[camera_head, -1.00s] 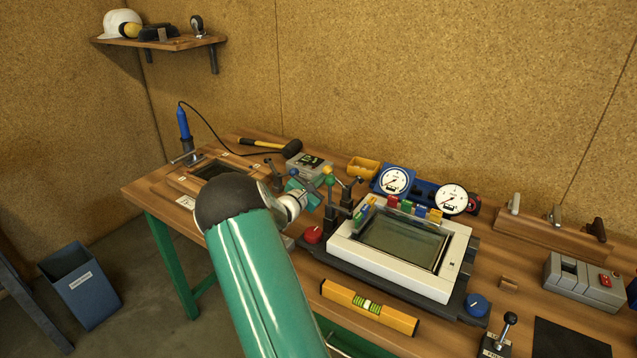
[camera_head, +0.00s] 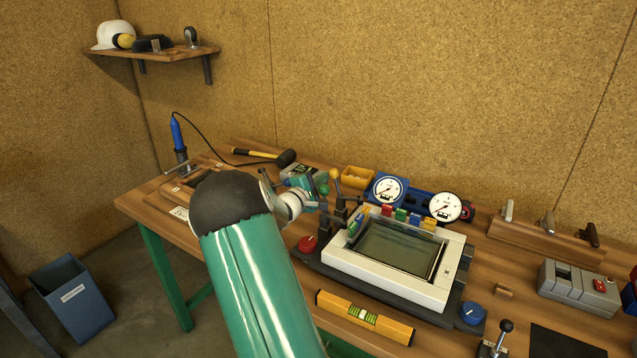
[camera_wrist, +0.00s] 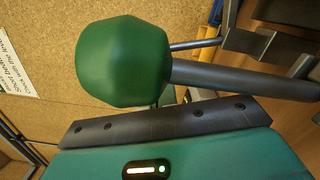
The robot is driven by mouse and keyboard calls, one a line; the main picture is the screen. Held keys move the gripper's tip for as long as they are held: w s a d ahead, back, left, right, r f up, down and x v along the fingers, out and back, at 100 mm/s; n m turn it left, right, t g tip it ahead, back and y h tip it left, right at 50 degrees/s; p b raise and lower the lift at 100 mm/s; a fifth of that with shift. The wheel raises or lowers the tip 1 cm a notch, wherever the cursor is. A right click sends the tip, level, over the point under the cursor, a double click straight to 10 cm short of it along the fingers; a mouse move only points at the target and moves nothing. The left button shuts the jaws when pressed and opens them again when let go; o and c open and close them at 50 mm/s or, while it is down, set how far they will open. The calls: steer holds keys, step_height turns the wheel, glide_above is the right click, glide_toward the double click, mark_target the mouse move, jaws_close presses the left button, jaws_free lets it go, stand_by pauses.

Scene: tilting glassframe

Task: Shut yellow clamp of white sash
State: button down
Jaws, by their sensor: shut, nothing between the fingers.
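The white sash (camera_head: 455,262) lies on a dark base on the bench, with a dark glass pane (camera_head: 400,248) in it. Upright dark clamp levers stand at its back left corner. One has a yellow knob (camera_head: 334,173), and a green knob (camera_head: 323,190) is close beside it. My gripper (camera_head: 308,190) is shut and empty beside these knobs, partly hidden by my wrist. In the wrist view a large green knob (camera_wrist: 123,62) on a grey rod fills the upper left, just beyond my gripper (camera_wrist: 165,122). The yellow knob is not clear there.
Coloured tabs (camera_head: 401,214) line the sash's back edge. A red knob (camera_head: 307,244) and a blue knob (camera_head: 472,313) are on the base. Two gauges (camera_head: 388,190) stand behind. A yellow level (camera_head: 364,317) lies in front. A mallet (camera_head: 285,158) lies at the back.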

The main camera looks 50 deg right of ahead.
steer(key=shift+s+r+m, duration=0.1)
steer(key=shift+s+m, duration=0.1)
steer(key=shift+m, duration=0.3)
